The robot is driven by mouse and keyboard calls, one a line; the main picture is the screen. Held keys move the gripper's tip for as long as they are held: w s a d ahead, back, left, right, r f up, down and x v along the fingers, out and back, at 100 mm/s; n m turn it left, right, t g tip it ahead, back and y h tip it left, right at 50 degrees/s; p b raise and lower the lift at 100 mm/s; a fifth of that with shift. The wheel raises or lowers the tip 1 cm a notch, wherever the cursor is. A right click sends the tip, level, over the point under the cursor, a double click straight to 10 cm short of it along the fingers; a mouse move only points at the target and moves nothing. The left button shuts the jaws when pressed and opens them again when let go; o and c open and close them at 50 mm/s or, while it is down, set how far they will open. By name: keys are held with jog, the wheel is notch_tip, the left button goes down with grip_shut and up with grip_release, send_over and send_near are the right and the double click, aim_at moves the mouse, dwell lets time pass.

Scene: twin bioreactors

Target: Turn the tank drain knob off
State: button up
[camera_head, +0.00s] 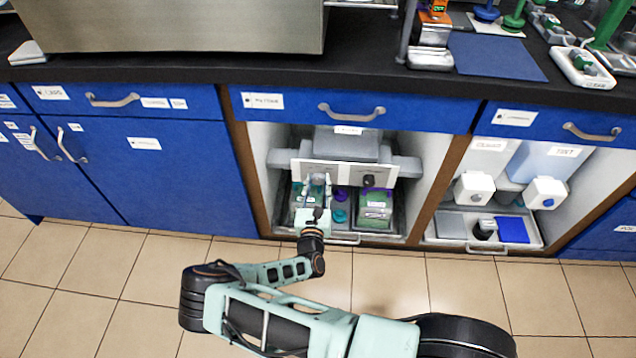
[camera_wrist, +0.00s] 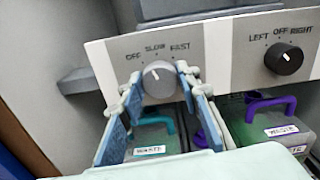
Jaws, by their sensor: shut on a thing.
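A white panel (camera_wrist: 222,60) in the open cabinet carries two knobs. The left one is a grey knob (camera_wrist: 160,86) under the words OFF, SLOW and FAST. The right one is a black knob (camera_wrist: 284,58) under LEFT, OFF and RIGHT; it also shows in the head view (camera_head: 368,180). No label saying tank drain is readable. My gripper (camera_wrist: 159,73) is shut on the grey knob, with one blue-padded finger on each side. In the head view my gripper (camera_head: 316,182) reaches the panel's left part and hides the grey knob. I cannot tell the grey knob's exact setting.
Below the panel are green containers with WASTE labels, one with a teal handle (camera_wrist: 155,124) and one with a purple handle (camera_wrist: 270,103). The cabinet's side walls and a drawer (camera_head: 395,108) above bound the space. Another open bay with white taps (camera_head: 475,188) lies right.

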jog(key=shift+n, duration=0.3)
jog(key=shift+n+p, duration=0.7)
jog(key=shift+n, duration=1.8)
jog(key=o, duration=1.2)
jog(key=shift+c, duration=0.2)
notch_tip(320, 180, up, 10)
jog(key=shift+r, duration=0.1)
